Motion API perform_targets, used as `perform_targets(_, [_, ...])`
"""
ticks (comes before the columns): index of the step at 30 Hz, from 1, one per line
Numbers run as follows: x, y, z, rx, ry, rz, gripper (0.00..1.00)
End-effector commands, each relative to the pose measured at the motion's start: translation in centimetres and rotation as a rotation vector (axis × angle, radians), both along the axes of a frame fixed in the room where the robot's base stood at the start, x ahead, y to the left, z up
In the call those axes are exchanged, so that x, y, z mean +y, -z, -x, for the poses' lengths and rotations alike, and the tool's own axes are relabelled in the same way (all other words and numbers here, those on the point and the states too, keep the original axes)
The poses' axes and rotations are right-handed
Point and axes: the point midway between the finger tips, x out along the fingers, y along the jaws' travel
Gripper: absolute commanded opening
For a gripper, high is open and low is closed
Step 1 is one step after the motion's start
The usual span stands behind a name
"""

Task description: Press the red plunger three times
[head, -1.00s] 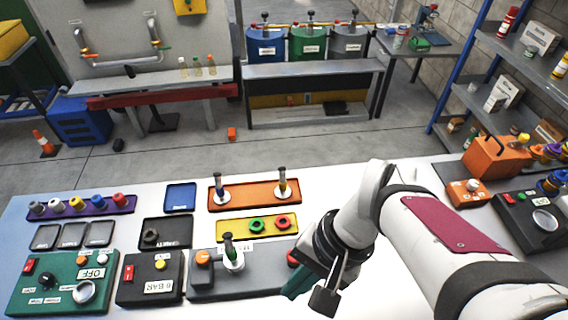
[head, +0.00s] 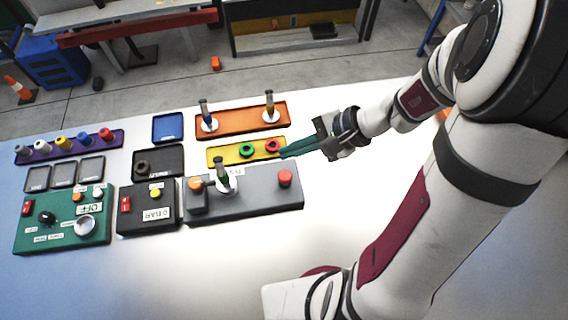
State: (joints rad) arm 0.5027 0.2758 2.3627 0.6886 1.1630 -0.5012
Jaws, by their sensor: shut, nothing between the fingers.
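The red plunger (head: 285,178) is a short red cylinder standing upright at the right end of the grey box (head: 262,200). It is in full view and nothing touches it. My gripper (head: 284,153) has green fingers, closed together and empty. They point left, with the tips by the right end of the yellow tray, just beyond the red plunger in the picture. Their height above the tray is hard to judge.
The grey box also carries an orange-topped block (head: 196,190) and a dark green-handled part (head: 222,176) on a white base. The yellow tray (head: 215,156) holds green and red rings. The white table is clear at front and right.

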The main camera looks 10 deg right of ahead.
Motion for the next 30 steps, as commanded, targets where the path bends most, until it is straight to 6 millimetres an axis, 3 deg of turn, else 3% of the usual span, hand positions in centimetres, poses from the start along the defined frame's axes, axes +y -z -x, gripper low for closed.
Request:
perform_targets(6, [0.1,3.4,0.1,0.006,-0.001,-0.001,0.0])
perform_targets(13, [0.0,5.9,0.1,0.002,-0.001,0.0,0.0])
perform_targets(30, [0.0,6.7,0.1,0.001,-0.002,0.001,0.0])
